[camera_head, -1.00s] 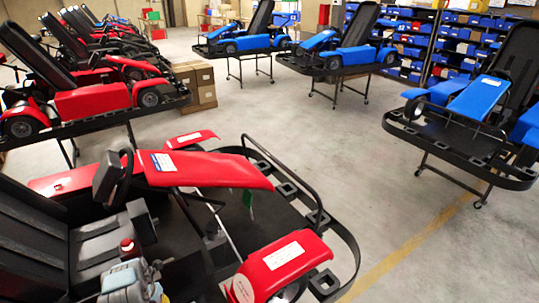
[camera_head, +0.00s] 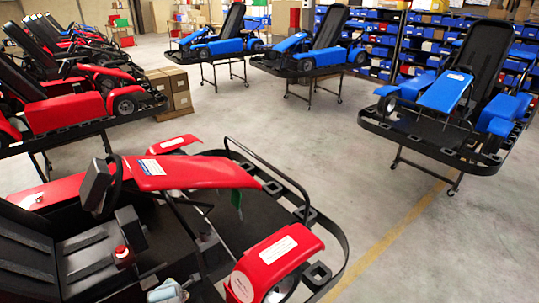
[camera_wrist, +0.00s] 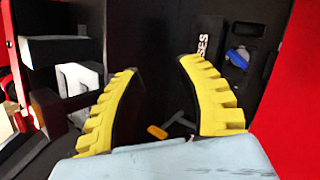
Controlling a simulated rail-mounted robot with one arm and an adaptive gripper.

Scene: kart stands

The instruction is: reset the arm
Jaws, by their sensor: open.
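My gripper (camera_wrist: 163,100) shows in the wrist view with two yellow ridged fingers spread apart. It is open, and nothing is held between the fingers. Behind it is a black surface with a white label, a blue knob (camera_wrist: 237,57) and a small orange-tipped part (camera_wrist: 157,132). In the head view only a grey part of my arm (camera_head: 168,291) shows at the bottom edge, and the gripper itself is not visible there. The nearest red kart (camera_head: 200,172) fills the lower left of that view.
Other red karts (camera_head: 75,108) stand in a row at the left. Blue karts on wheeled stands (camera_head: 445,92) are at the back and right. Cardboard boxes (camera_head: 165,92) sit on the floor behind. The grey floor (camera_head: 350,150) between the karts is clear.

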